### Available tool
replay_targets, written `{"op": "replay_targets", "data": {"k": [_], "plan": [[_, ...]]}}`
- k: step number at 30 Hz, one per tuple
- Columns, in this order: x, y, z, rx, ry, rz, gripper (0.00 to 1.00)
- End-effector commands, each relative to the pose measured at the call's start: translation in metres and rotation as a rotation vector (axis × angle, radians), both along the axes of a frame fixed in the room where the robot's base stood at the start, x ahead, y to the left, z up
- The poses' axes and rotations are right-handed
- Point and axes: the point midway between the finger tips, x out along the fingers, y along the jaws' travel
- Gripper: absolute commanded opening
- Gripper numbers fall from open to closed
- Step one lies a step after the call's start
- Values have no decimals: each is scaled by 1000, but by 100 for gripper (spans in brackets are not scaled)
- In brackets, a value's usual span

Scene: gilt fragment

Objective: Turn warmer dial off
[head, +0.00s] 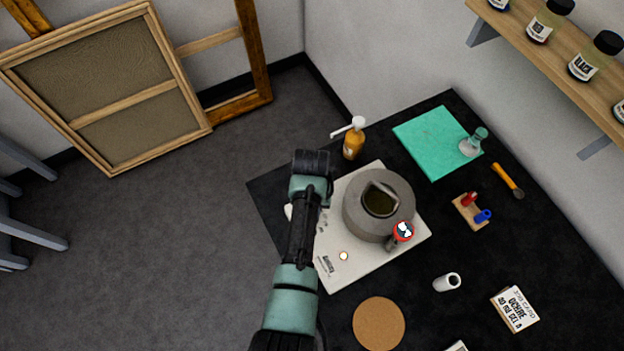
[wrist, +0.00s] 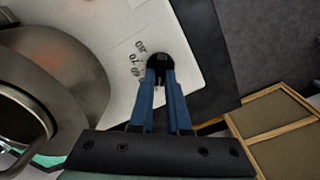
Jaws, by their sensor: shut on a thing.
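The warmer is a white flat plate (head: 365,268) on the black table, with a small pale round light and printed text on its front part. It also shows in the wrist view (wrist: 112,25). A black dial (wrist: 156,60) sits near the plate's edge beside printed numbers. My gripper (wrist: 161,76) has its two blue fingers shut on the dial, one on each side. In the head view my arm covers the dial and the fingertips. A grey round pot (head: 365,212) stands on the warmer; it also shows at the left of the wrist view (wrist: 65,50).
An amber pump bottle (head: 353,143) stands just behind the warmer. A green mat (head: 430,140), cork disc (head: 379,323) and white cup (head: 447,283) lie around. Open floor is left of the table.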

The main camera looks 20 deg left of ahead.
Motion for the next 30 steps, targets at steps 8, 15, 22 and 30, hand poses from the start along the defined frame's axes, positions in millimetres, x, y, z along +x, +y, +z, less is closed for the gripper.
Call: {"op": "replay_targets", "data": {"k": [8,15,22,30], "plan": [[0,1,1,-1,-1,206,0],[0,2,1,1,-2,313,0],[0,3,1,0,-3,357,0],[0,3,1,0,-3,363,0]]}}
